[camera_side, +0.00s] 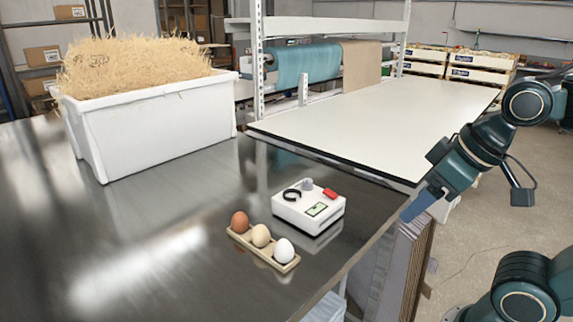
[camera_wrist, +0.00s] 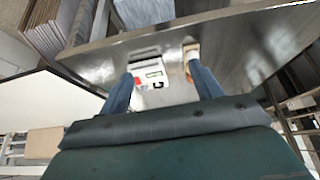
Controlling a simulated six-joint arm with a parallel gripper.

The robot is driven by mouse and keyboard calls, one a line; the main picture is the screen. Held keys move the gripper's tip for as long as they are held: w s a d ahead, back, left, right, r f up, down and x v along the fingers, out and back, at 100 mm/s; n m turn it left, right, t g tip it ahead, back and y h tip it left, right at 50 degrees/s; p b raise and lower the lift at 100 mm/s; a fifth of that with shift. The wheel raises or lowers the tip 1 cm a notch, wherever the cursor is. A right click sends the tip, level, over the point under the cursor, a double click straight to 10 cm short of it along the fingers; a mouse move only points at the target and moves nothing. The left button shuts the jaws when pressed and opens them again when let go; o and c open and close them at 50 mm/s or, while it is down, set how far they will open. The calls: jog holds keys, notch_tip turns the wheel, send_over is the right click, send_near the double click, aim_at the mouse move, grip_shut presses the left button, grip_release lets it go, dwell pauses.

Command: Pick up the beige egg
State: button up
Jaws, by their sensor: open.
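The beige egg (camera_side: 261,235) sits in the middle of a small wooden holder (camera_side: 237,235), between a brown egg (camera_side: 240,221) and a white egg (camera_side: 284,250). The holder stands on the steel table. My gripper (camera_side: 408,212) is beyond the table's right edge, well to the right of the eggs and apart from them. In the wrist view my gripper (camera_wrist: 161,70) has its two blue fingers spread, with nothing held between them. The holder's end shows near the right fingertip there, and I cannot make out the beige egg.
A white device (camera_side: 308,209) with a black ring and red part stands just behind the eggs. A white bin (camera_side: 150,130) full of straw is at the back left. A white-topped table (camera_side: 370,115) adjoins behind. The steel table's front left is clear.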

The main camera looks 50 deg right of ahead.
jog(key=shift+w+r, duration=0.1)
jog(key=w+a+r+m+g, duration=0.1)
jog(key=w+r+m, duration=0.15)
jog(key=w, duration=0.45)
jog(key=m+g, duration=0.5)
jog(key=m, duration=0.2)
send_over(260, 228)
notch_tip(260, 228, down, 6)
jog(key=shift+n, duration=0.25)
jog(key=shift+w+d+f, duration=0.15)
jog(key=shift+w+f, duration=0.05)
jog(key=shift+f, duration=1.9)
jog(key=shift+w+d+f, duration=0.1)
jog(key=shift+w+f, duration=0.05)
jog(key=shift+f, duration=1.9)
jog(key=shift+f, duration=0.1)
jog(key=shift+s+f, duration=0.15)
jog(key=shift+f, duration=2.35)
